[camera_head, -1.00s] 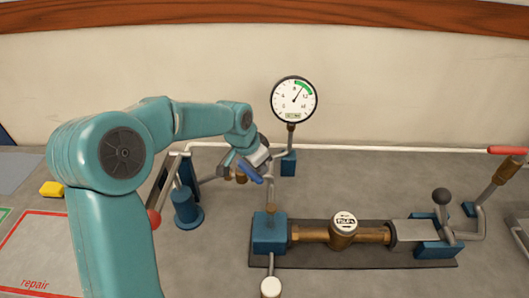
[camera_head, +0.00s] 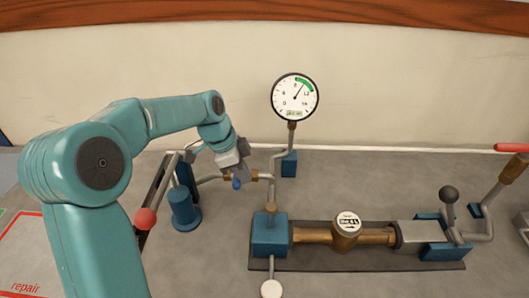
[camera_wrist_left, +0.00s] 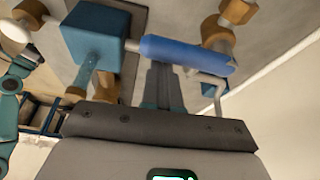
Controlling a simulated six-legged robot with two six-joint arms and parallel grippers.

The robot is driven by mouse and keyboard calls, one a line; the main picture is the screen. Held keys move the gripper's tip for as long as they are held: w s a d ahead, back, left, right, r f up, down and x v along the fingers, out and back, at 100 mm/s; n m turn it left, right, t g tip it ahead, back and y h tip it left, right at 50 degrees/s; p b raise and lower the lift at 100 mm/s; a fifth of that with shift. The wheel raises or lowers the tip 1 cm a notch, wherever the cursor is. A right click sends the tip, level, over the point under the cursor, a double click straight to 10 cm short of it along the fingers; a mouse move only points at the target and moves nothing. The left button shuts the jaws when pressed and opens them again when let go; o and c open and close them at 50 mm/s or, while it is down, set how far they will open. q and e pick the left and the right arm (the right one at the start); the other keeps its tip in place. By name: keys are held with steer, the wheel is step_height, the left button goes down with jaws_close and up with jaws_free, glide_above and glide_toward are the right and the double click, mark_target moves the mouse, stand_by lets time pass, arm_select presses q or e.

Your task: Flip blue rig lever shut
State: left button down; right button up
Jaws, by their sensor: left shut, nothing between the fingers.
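The blue rig lever (camera_head: 237,184) shows in the head view as a short blue grip beside the brass valve piping, left of the gauge. In the left wrist view the blue lever (camera_wrist_left: 185,54) lies crosswise, to the right of a blue block. My left gripper (camera_head: 236,174) is at the lever, with its fingers closed and nothing between them. In the wrist view the closed left fingers (camera_wrist_left: 161,80) point at the lever's side; whether they touch it I cannot tell. The lever's pivot is partly hidden. My right gripper is out of view.
A round pressure gauge (camera_head: 295,97) stands behind the pipe. A brass meter (camera_head: 347,232) is clamped between blue blocks on a dark plate. A black-knobbed lever (camera_head: 449,196) and a red-handled lever (camera_head: 511,148) stand at right. A red-ball lever (camera_head: 146,219) is near my left arm.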

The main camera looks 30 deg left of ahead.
arm_select(q)
steer(key=shift+a, duration=0.15)
stand_by(0.5)
steer(key=v, duration=1.6)
steer(key=shift+r+p, duration=0.2)
steer(key=shift+p, duration=0.1)
steer(key=shift+s, duration=0.1)
